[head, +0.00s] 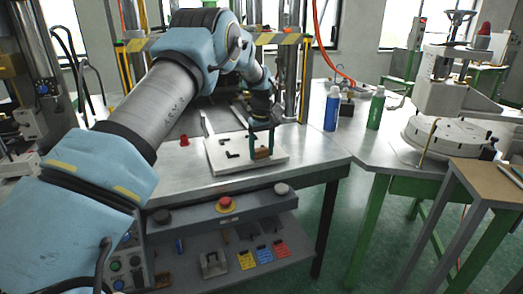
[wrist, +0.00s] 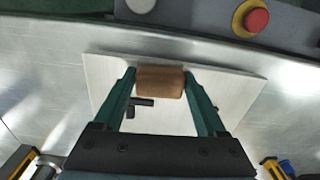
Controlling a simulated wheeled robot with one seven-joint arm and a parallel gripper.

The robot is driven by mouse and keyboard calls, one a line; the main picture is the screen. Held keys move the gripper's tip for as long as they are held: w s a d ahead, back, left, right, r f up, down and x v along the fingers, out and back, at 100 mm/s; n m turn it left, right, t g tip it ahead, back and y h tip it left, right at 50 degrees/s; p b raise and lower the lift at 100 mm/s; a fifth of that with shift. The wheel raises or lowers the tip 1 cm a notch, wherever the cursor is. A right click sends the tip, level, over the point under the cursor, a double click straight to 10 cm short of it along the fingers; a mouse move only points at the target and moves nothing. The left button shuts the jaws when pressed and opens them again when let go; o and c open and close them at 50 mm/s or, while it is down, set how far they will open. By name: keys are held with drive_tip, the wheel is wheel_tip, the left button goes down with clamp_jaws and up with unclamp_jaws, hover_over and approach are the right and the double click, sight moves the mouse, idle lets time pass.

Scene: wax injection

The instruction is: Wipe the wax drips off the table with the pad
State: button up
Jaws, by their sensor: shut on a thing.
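My gripper (head: 261,140) is shut on a brown block-shaped pad (head: 262,153), which sits between its green fingers. In the wrist view the pad (wrist: 160,82) spans the gap between both fingertips (wrist: 161,85). The pad is over the front right part of a white plate (head: 222,162) on the metal table (head: 185,175); I cannot tell whether it touches the plate. Black L-shaped pieces (head: 233,155) are on the plate, and one (wrist: 140,104) shows beside the pad in the wrist view. I cannot make out any wax drips.
A red button (head: 225,203) and dark knobs are on the panel along the table's front edge. A small red object (head: 184,141) stands left of the plate. Blue (head: 332,108) and green (head: 376,108) bottles stand on the right table. Machine posts rise behind the plate.

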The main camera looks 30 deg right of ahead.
sight(261, 149)
drive_tip(key=shift+w+f, duration=0.1)
drive_tip(key=shift+w+d+p, duration=0.2)
drive_tip(key=shift+w+p, duration=0.55)
drive_tip(key=shift+w, duration=0.85)
drive_tip(key=shift+w+r, duration=0.2)
drive_tip(key=shift+w, duration=0.1)
clamp_jaws()
drive_tip(key=shift+r, duration=0.15)
drive_tip(key=shift+s+a+f+b, duration=0.1)
drive_tip(key=shift+s+f+b, duration=0.05)
drive_tip(key=shift+s, duration=0.85)
drive_tip(key=shift+s+a+f+b, duration=0.1)
drive_tip(key=shift+s+f+b, duration=0.05)
drive_tip(key=shift+s, duration=0.8)
drive_tip(key=shift+r, duration=0.1)
drive_tip(key=shift+r+p, duration=1.85)
drive_tip(key=shift+r, duration=1.05)
